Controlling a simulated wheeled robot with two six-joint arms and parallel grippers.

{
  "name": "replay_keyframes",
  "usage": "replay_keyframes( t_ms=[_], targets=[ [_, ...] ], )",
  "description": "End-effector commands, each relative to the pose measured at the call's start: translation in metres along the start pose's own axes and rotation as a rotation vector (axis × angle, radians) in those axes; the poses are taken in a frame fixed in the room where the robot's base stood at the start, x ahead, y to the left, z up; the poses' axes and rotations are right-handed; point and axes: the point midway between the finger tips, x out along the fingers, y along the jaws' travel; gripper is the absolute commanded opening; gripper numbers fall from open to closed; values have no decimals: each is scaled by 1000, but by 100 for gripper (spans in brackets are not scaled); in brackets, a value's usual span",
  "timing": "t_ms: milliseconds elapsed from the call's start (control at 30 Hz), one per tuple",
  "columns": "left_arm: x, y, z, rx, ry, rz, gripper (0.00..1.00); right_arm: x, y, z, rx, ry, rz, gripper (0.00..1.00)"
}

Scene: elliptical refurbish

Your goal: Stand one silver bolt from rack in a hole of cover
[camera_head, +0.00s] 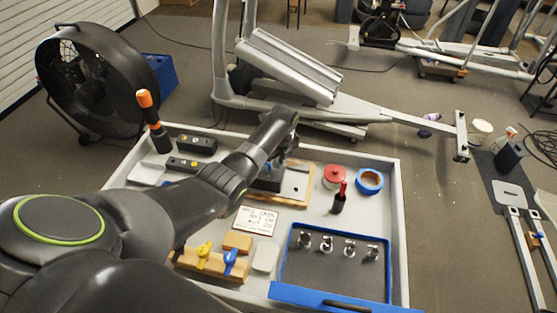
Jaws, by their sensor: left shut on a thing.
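My left gripper (284,163) is over the middle of the workbench, above a dark block (267,184) on a wooden board. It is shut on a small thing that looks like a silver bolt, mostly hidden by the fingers. A pale plate (296,187), perhaps the cover, lies on the board beside the gripper; a dark spot on it may be a hole. Several silver bolts (327,243) stand in a row at the back of a blue-edged dark tray (288,258). Whether the held thing touches anything below is too small to tell. My right gripper is out of view.
A red round container (335,177), a blue ring (370,181) and a red-topped dark tool (339,198) stand right of the board. Yellow (204,254) and blue (231,261) knobs sit on a wooden block. An orange-handled tool (152,120) stands at back left.

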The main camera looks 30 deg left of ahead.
Motion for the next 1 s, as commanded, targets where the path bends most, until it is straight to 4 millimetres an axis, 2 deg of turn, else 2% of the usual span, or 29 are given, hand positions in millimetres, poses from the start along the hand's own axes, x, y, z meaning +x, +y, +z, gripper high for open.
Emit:
replay_keyframes(
  t_ms=[967,1000],
  targets=[
    [10,0,-1,0,-1,-1,0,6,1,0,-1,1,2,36],
    [10,0,-1,0,-1,-1,16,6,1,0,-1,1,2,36]
  ],
)
